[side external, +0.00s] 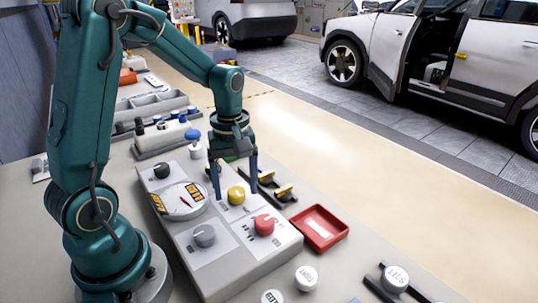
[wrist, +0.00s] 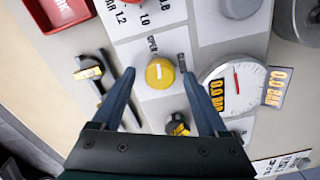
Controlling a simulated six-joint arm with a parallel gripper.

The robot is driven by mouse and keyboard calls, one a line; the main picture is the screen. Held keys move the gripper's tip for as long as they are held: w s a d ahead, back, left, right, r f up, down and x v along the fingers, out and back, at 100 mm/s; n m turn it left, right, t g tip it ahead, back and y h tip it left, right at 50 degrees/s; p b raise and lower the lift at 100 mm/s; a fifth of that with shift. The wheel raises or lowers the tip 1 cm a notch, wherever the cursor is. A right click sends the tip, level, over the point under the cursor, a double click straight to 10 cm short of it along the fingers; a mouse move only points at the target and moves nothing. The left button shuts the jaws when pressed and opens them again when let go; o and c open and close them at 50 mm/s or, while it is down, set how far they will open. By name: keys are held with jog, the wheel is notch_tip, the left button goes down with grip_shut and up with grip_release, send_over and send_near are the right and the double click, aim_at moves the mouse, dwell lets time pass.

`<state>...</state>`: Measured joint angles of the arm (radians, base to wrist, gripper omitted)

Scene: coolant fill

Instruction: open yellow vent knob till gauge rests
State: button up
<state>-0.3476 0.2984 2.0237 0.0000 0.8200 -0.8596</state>
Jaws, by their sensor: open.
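The yellow vent knob (side external: 236,195) sits on the grey panel (side external: 190,262). In the wrist view the knob (wrist: 160,73) has a pale pointer mark, with an OPEN label above it and a second label, hard to read, to its upper right. My gripper (side external: 235,192) is open, its two fingers pointing down on either side of the knob. In the wrist view the fingertips of my gripper (wrist: 158,76) flank the knob, with gaps visible. The round white gauge (side external: 180,203) is beside the knob; in the wrist view the gauge (wrist: 222,72) has a red needle and 0.0 BAR labels.
A red knob (side external: 264,225), a grey knob (side external: 205,236) and a black knob (side external: 161,170) share the panel. A red tray (side external: 319,228) lies to its right. Yellow-and-black parts (side external: 283,190) lie behind it. White round caps (side external: 306,277) stand in front.

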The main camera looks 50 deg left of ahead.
aim_at(237, 190)
notch_tip(237, 190, up, 5)
dwell(0.4)
jog(key=shift+d+r, duration=0.1)
jog(key=s+d+r+m+t, duration=0.5)
jog(key=s+d+m, duration=0.3)
jog(key=m, duration=0.5)
jog(key=shift+s+d+m+t, duration=0.2)
jog(key=shift+s+m+t, duration=0.1)
jog(key=shift+s+m, duration=0.1)
